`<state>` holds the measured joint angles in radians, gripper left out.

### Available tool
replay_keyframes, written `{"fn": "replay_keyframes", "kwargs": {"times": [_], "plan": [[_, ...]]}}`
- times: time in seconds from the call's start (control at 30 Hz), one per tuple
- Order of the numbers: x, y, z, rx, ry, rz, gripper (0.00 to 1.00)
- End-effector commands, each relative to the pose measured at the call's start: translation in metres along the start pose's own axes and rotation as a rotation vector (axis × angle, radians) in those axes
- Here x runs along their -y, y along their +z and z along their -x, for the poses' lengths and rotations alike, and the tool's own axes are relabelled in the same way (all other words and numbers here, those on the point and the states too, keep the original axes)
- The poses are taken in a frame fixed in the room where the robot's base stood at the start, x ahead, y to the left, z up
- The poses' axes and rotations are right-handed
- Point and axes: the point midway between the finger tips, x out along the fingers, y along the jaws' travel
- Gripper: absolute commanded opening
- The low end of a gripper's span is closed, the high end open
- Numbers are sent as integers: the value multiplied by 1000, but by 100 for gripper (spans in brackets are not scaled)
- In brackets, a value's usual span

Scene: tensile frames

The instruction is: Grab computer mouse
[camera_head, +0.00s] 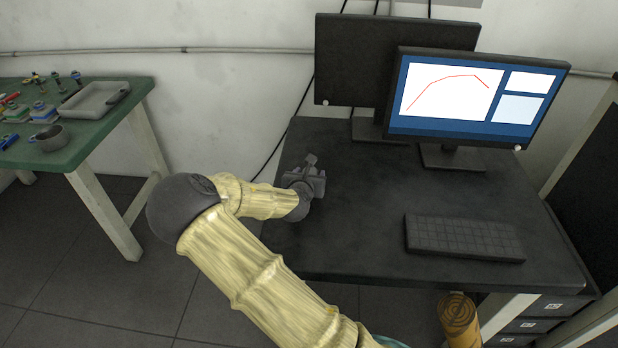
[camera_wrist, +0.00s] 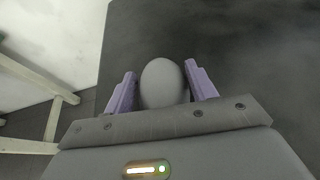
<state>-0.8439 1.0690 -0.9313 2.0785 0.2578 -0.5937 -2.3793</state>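The computer mouse (camera_wrist: 162,82) is a smooth grey rounded shape in the wrist view, on the dark desk top near its left edge. My gripper (camera_wrist: 162,88) is open, with one purple finger on each side of the mouse. A narrow gap shows between the mouse and each finger, and the near end of the mouse is hidden by the gripper body. In the head view my gripper (camera_head: 316,175) is over the left part of the black desk (camera_head: 370,235). The mouse cannot be made out there behind my gripper and arm.
A keyboard (camera_head: 464,237) lies at the desk's front right. A lit monitor (camera_head: 470,100) and a dark monitor (camera_head: 345,60) stand at the back. A green table (camera_head: 95,125) with a tray (camera_head: 93,99) and small items is at the left. The desk's middle is clear.

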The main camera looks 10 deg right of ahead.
Motion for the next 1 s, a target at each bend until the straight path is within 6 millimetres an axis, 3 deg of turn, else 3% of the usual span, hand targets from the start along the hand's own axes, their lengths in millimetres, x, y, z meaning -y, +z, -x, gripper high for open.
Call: {"fn": "replay_keyframes", "kwargs": {"times": [0.03,0.13,0.47,1.0], "plan": [[0,0,0,0,0,0,46],[0,0,0,0,0,0,29],[0,5,2,1,1,0,29],[-1,87,36,1,2,-1,29]]}}
